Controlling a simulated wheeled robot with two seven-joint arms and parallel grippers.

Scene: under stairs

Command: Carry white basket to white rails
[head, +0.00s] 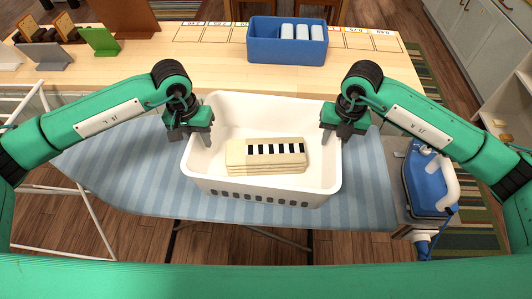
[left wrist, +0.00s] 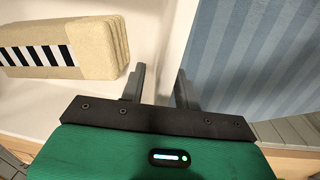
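The white basket (head: 262,188) stands on the blue striped ironing board (head: 110,170) in the middle of the head view. A folded beige cloth with a black and white striped band (head: 265,157) lies inside it. My left gripper (head: 189,137) is at the basket's left rim, with one finger inside and one outside. The left wrist view shows its two fingers (left wrist: 160,88) apart, on either side of the basket wall. My right gripper (head: 338,133) is at the right rim; its fingers look parted around the wall. Thin white rails (head: 40,190) show at the left edge.
A wooden counter (head: 205,75) runs behind the board, with a blue bin (head: 260,45) of white items on it. A blue iron (head: 424,180) sits on a stand at the right. Wooden floor shows below the board.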

